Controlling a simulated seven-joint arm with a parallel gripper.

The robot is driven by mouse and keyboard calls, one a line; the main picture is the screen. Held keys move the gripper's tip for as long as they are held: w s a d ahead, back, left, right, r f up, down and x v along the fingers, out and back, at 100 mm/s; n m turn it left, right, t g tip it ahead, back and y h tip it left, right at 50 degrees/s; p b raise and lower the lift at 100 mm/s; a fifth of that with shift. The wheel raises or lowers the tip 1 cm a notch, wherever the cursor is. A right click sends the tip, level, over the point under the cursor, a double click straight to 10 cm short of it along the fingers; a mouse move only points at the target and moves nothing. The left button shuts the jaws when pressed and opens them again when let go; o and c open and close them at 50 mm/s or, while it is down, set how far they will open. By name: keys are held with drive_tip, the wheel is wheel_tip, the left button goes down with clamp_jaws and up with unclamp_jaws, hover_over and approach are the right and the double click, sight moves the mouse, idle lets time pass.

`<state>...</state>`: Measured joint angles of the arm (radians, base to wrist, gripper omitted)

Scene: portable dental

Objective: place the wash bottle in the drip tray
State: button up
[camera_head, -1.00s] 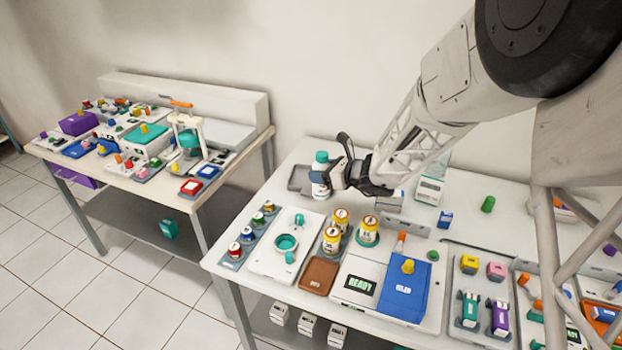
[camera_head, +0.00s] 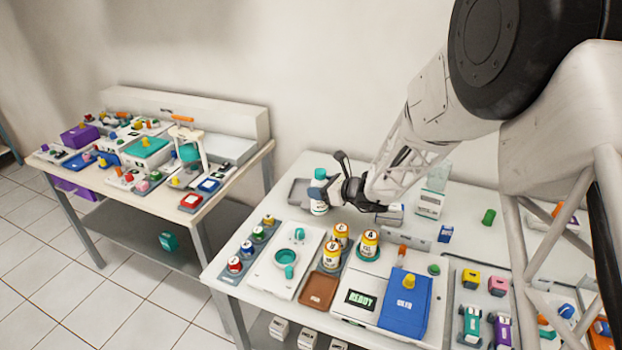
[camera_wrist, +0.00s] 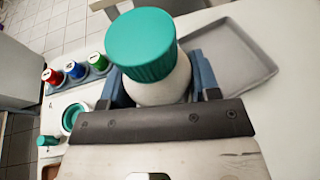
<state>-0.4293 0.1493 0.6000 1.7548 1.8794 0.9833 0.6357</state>
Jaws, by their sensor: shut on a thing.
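The wash bottle is white with a teal cap (camera_head: 320,173) and looks upright. My gripper (camera_head: 325,189) is shut on its body, with blue-grey fingers on both sides. In the wrist view the teal cap (camera_wrist: 142,45) and white body rise between the fingers, and the bottle's base is hidden. The drip tray (camera_head: 295,192) is a shallow grey tray just left of the bottle in the head view. In the wrist view the tray (camera_wrist: 235,60) lies empty to the right of the bottle. I cannot tell whether the bottle touches the table.
A white panel with a teal cup (camera_head: 285,257) and a rack of small coloured-top jars (camera_head: 247,248) stand nearer the front. Several yellow-capped jars (camera_head: 369,244) stand right of the panel. A second table (camera_head: 150,165), full of items, is at left.

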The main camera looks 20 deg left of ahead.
drive_tip(key=w+a+f, duration=0.1)
drive_tip(key=w+a, duration=0.6)
drive_tip(key=w, duration=0.4)
drive_tip(key=shift+w+a, duration=0.2)
drive_tip(key=shift+a, duration=0.05)
drive_tip(key=shift+f, duration=0.2)
drive_tip(key=shift+f, duration=1.65)
drive_tip(key=shift+f, duration=0.15)
drive_tip(key=o, duration=1.1)
